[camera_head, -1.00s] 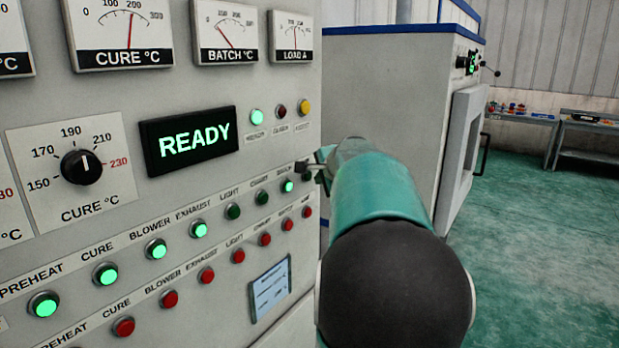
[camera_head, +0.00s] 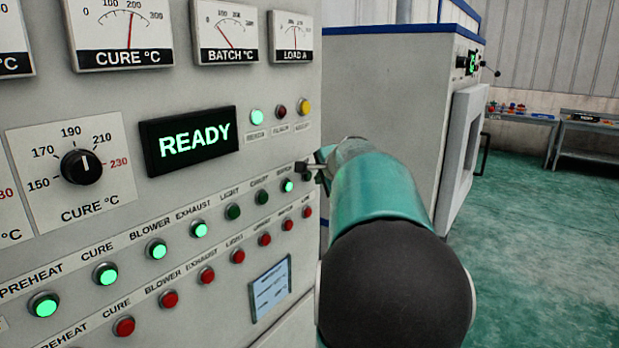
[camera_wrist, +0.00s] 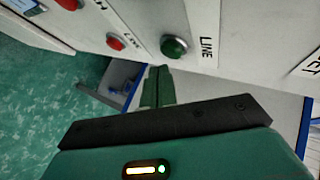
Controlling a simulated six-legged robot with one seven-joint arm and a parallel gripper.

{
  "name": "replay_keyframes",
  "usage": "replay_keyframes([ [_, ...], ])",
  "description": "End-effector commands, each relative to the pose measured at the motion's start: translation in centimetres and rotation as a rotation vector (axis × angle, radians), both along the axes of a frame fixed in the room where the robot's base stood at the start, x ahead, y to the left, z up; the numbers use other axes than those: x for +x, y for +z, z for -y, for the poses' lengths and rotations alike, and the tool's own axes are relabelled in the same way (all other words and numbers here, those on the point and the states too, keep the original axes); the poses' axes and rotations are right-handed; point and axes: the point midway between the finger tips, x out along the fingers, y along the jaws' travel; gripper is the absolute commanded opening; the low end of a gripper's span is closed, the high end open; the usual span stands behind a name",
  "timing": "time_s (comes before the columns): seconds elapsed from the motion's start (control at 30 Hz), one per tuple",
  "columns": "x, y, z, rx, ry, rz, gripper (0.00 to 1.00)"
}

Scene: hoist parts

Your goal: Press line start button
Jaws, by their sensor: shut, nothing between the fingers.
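The line start button (camera_wrist: 173,47) is a dark green, unlit round button in a silver ring, with the label LINE (camera_wrist: 207,47) beside it in the wrist view. My gripper (camera_wrist: 158,72) is shut and empty, its tips just below the button in that picture. I cannot tell whether they touch the panel. In the head view my gripper (camera_head: 308,168) is at the panel's right edge, by the end of the green row, and the line start button is hidden there behind it.
The control panel (camera_head: 225,275) holds a green button row, a lower red row (camera_head: 170,299), a lit READY display (camera_head: 190,141) and gauges. A lit green button (camera_head: 288,186) is close left of my gripper. A grey machine (camera_head: 385,90) stands behind; green floor (camera_head: 545,250) is clear at right.

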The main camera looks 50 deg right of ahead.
Motion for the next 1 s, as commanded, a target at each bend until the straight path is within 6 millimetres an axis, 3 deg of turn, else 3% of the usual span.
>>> replay_keyframes([
  [1.0, 0.87, 0.01, -0.08, 0.0, 0.0, 0.0, 0.0],
])
